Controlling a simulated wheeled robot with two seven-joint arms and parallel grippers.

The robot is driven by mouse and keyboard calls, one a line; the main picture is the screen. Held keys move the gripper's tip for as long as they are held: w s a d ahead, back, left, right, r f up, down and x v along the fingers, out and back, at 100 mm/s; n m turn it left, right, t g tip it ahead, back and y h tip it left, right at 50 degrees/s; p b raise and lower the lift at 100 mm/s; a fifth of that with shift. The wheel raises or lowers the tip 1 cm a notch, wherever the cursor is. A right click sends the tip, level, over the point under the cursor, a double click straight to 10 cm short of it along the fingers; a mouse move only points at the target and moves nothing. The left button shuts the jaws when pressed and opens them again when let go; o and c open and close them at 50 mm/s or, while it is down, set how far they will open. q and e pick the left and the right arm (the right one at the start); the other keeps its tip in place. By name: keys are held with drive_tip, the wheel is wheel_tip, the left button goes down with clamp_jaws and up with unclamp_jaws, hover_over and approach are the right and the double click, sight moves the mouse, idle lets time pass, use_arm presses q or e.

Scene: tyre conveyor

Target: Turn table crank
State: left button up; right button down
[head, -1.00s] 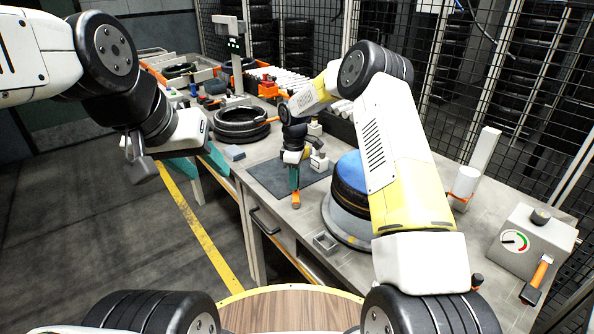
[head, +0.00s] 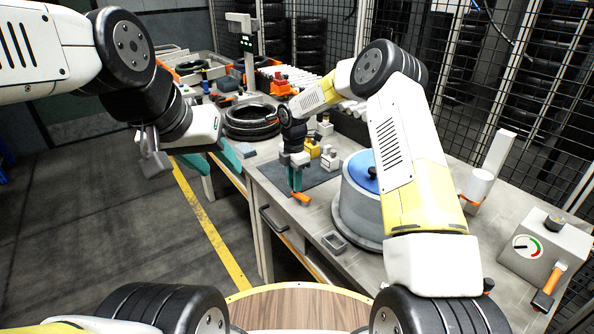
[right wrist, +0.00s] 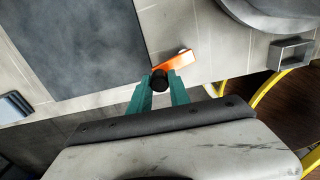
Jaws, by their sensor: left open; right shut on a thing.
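The crank, an orange arm (right wrist: 176,63) with a black knob (right wrist: 159,78), sits at the table's front edge in the right wrist view. In the head view its orange part (head: 301,198) shows just below my right gripper (head: 295,180). My right gripper's teal fingers (right wrist: 160,90) are shut on the black knob. A grey round drum (head: 362,210) with a blue top (head: 362,170) stands on the table, partly hidden by my right arm.
A dark mat (head: 322,172) with small blocks lies behind the crank. A small grey tray (head: 334,241) is near the front edge. Black tyres (head: 252,122) lie further back. A gauge box (head: 545,250) stands at right. Wire mesh closes off the back; the floor at left is clear.

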drive_tip(key=shift+s+a+n, duration=0.1)
drive_tip(key=shift+s+n, duration=0.05)
drive_tip(key=shift+n, duration=0.35)
drive_tip(key=c, duration=1.2)
unclamp_jaws()
drive_tip(key=shift+r, duration=0.1)
wheel_tip(320, 180, up, 8)
drive_tip(key=shift+f, duration=0.2)
